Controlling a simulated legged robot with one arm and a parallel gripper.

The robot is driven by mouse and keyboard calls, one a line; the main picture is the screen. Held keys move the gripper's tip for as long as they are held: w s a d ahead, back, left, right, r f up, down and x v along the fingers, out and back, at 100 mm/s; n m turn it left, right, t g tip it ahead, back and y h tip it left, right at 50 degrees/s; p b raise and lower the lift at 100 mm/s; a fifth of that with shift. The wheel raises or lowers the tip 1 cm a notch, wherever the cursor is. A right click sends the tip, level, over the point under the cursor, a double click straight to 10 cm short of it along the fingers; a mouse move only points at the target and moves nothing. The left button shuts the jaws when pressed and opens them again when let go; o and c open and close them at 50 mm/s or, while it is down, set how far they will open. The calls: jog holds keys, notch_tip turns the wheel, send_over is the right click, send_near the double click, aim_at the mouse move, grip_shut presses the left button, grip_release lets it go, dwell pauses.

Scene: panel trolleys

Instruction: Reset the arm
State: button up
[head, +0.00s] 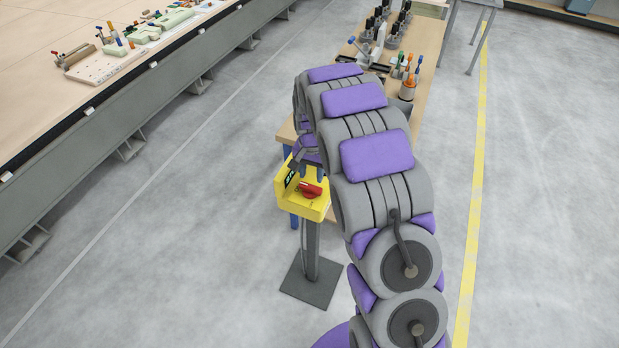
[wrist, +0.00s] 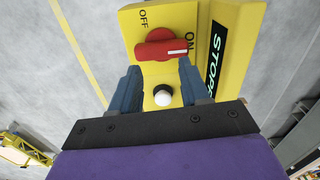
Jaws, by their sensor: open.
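My gripper (wrist: 160,88) is open, its two blue fingers apart in the wrist view. It is at a yellow control box (wrist: 196,15) that carries a red rotary knob (wrist: 158,46) with a white mark, between the labels OFF and ON. The white mark is turned toward ON. A round white button (wrist: 163,95) shows between the fingers, below the knob. In the head view, the yellow box (head: 288,211) stands on a grey post, with its red knob (head: 311,190) on top. My arm bends down to the box from behind, and the fingers are mostly hidden there.
A wooden bench (head: 428,68) with several tools stands behind the box, partly hidden by my arm. A long panel table (head: 40,95) with parts runs along the left. The post's dark base plate (head: 312,282) lies on the floor. Grey floor on the left is clear.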

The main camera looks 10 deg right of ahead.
jog(key=shift+s+a+r, duration=0.15)
jog(key=shift+a+r, duration=0.05)
jog(key=shift+s+r, duration=0.15)
jog(key=shift+s, duration=0.05)
jog(key=s+r+n+g+b, duration=0.15)
jog(key=s+r+b, duration=0.3)
jog(key=s, duration=0.95)
jog(key=s+r+n+b, duration=0.3)
jog(key=s+r, duration=0.2)
jog(key=s, duration=1)
jog(key=s+f+n+b, duration=0.2)
jog(key=s, duration=1)
jog(key=shift+s, duration=0.25)
